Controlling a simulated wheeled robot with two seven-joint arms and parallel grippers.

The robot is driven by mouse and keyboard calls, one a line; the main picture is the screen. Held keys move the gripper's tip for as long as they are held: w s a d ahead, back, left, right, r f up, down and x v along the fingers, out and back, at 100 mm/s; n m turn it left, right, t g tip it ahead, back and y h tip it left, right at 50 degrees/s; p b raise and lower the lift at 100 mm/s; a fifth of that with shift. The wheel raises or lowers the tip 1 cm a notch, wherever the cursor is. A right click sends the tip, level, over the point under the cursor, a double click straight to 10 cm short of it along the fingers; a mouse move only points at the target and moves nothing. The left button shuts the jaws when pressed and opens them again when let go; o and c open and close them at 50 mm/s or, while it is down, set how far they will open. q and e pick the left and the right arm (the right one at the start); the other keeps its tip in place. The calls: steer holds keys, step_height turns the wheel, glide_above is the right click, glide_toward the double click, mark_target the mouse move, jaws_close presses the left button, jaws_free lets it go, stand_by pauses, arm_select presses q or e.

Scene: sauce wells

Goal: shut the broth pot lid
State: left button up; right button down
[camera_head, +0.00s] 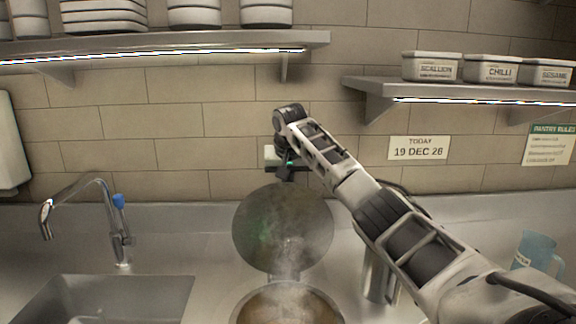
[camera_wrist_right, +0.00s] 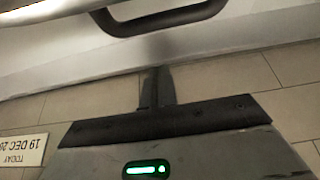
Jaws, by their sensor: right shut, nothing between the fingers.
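The broth pot (camera_head: 240,315) stands at the bottom of the head view, open, with steaming brown broth (camera_head: 290,307) inside. Its round dark lid (camera_head: 270,225) is raised, standing nearly upright at the pot's back, with its inner side facing me. My right arm reaches over from the right. My right gripper (camera_head: 288,175) is at the lid's top edge, seemingly behind it, its fingertips partly hidden. In the right wrist view the gripper (camera_wrist_right: 157,80) is shut and empty. A dark curved handle (camera_wrist_right: 165,23), likely the lid's, lies beyond the fingertips, apart from them. My left gripper is out of view.
A sink (camera_head: 110,295) with a faucet (camera_head: 118,235) is at left. A metal container (camera_head: 377,275) stands right of the pot, partly behind my arm, and a blue jug (camera_head: 537,250) is farther right. Shelves with bowls (camera_head: 103,15) and labelled tubs (camera_head: 490,68) hang above.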

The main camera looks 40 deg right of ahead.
mark_target(288, 190)
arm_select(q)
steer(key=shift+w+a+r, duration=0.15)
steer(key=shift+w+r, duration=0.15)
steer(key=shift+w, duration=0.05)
arm_select(e)
steer(key=shift+s+a+f, duration=0.15)
steer(key=shift+s+a, duration=0.5)
steer(key=shift+s, duration=0.1)
steer(key=shift+s+a+f, duration=0.15)
steer(key=shift+s+a, duration=0.45)
steer(key=shift+s, duration=0.15)
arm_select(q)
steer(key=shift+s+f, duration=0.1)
